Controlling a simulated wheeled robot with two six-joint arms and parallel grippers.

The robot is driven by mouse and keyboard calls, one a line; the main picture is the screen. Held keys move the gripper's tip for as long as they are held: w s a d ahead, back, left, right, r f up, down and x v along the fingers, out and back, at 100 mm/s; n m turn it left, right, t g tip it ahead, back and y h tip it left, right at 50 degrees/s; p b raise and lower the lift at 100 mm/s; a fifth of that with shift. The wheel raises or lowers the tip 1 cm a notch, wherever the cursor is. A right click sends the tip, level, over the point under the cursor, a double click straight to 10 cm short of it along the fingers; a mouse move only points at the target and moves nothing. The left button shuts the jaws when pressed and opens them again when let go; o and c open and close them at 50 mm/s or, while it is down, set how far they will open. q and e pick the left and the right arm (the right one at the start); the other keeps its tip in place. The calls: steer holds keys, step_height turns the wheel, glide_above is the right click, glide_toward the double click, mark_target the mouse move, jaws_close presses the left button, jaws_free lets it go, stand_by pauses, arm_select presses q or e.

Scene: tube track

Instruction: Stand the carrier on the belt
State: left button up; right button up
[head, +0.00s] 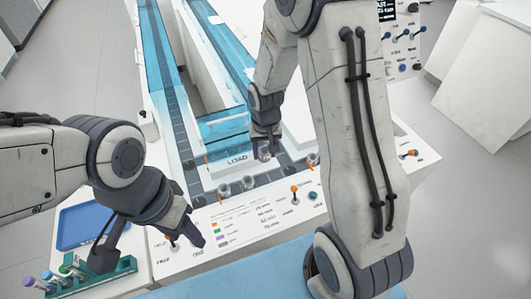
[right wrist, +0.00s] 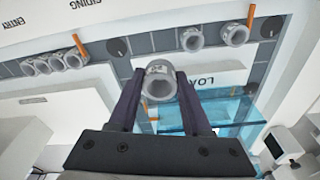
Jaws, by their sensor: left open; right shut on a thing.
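The carrier (right wrist: 160,84) is a grey ring-shaped holder with an open round top. My right gripper (right wrist: 157,90) is shut on it, with one finger on each side. In the head view the held carrier (head: 264,154) is below my right gripper (head: 266,138), near the LOAD label. The belt (right wrist: 145,42) is a dark segmented strip beyond the held carrier in the right wrist view; it also shows in the head view (head: 272,177). I cannot tell whether the carrier touches anything below. My left gripper (head: 194,238) is open and empty over the front panel.
Two more carriers (head: 224,190) (head: 248,183) stand on the belt, and several (right wrist: 42,65) sit near ENTRY. Orange stops (right wrist: 251,17) edge the belt. A green rack (head: 95,276) with capped tubes and a blue tray (head: 88,227) are at left. Levers (head: 294,190) rise from the panel.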

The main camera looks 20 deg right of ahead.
steer(key=b, duration=0.6)
glide_above(265, 180)
step_height(265, 180, down, 7)
steer(key=shift+a+f, duration=0.1)
steer(key=shift+f, duration=0.1)
steer(key=shift+f+b, duration=1)
steer(key=shift+f, duration=0.35)
steer(key=shift+s, duration=0.1)
steer(key=shift+f+b, duration=0.35)
steer(key=shift+f, duration=0.3)
steer(key=o, duration=1.1)
steer(key=shift+c, duration=0.2)
